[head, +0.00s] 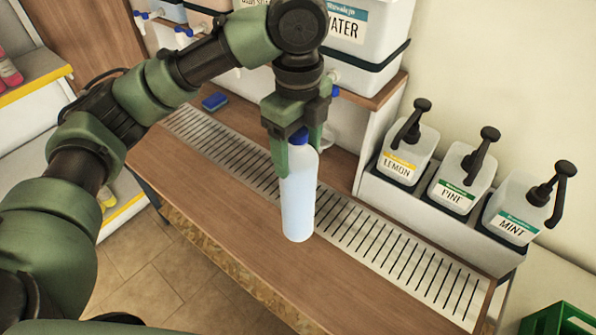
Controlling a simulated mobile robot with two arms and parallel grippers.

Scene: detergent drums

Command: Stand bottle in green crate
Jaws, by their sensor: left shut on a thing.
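A pale blue-white bottle (298,195) with a dark blue cap hangs upright in my left gripper (296,140). The gripper is shut on it near its top, with green fingers on either side of the cap and neck. The bottle is over the wooden counter and metal drain grate; I cannot tell whether its base touches. A green crate (558,318) shows only in part at the bottom right corner. My right gripper is out of view.
The wooden counter (190,185) has a slotted drain grate (400,258) along it. Pump bottles labelled LEMON (404,155), PINE (458,187) and MINT (515,212) stand in a grey holder at right. A blue sponge (215,101) lies at the back left. A white WATER drum (368,35) stands on the shelf behind.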

